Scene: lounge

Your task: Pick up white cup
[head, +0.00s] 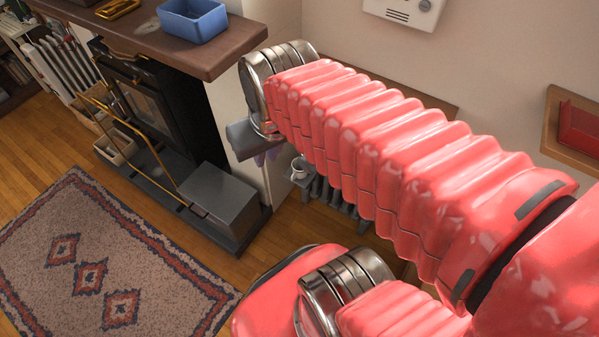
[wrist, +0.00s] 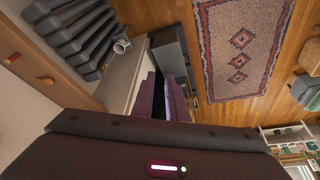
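The white cup (head: 299,168) is small in the head view, just right of my gripper and partly beside my pink arm. It stands at the end of a grey ribbed object (head: 335,196), which looks like a radiator. In the wrist view the white cup (wrist: 122,45) shows at upper left, beyond and left of my fingers. My gripper (wrist: 161,98) has two purple fingers with a dark gap between them, open and empty.
A dark mantel shelf (head: 150,38) holding a blue tray (head: 193,20) stands at upper left, above a black fireplace (head: 160,95). A grey box (head: 217,205) is on the hearth. A patterned rug (head: 95,255) lies on the wooden floor. A wall shelf (head: 570,150) is at right.

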